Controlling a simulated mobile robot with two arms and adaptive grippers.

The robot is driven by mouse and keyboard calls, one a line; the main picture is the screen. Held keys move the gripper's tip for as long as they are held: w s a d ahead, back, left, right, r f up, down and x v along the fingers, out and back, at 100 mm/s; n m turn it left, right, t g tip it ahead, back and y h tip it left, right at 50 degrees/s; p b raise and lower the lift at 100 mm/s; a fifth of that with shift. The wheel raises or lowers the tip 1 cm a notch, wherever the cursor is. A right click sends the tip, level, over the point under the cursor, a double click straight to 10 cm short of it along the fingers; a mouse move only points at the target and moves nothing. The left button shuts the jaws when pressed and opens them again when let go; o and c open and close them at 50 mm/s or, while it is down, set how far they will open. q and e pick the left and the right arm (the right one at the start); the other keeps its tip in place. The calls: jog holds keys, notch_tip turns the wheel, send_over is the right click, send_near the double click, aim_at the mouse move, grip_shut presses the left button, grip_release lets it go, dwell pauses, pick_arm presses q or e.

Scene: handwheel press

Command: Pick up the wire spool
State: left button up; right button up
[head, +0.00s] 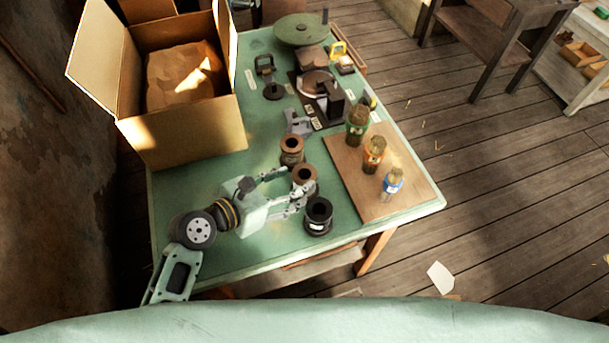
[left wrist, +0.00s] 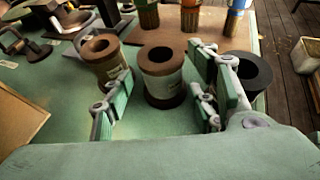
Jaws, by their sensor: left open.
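Several spools stand upright in a row on the green table. The middle one has a brown rim and pale wrap (head: 304,175) and also shows in the left wrist view (left wrist: 162,75). A similar brown-rimmed spool (head: 291,149) stands behind it, at left in the wrist view (left wrist: 101,58). A black spool (head: 318,215) stands nearer the front, partly hidden behind a finger in the wrist view (left wrist: 252,75). My left gripper (head: 292,186) is open, its fingers on either side of the middle spool. I cannot tell whether they touch any spool. My right gripper is not in view.
An open cardboard box (head: 190,130) stands at the back left. A handwheel press (head: 318,85) and small tools fill the far end. The front left of the table is clear.

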aim_at(296, 182)
pick_arm(q)
jog(key=x, duration=0.3)
jog(key=shift+w+d+p, duration=0.1)
jog(key=shift+d+p, duration=0.25)
jog(key=shift+d, duration=0.05)
jog(key=shift+x, duration=0.75)
jog(key=shift+a, duration=0.1)
jog(key=c, duration=1.2)
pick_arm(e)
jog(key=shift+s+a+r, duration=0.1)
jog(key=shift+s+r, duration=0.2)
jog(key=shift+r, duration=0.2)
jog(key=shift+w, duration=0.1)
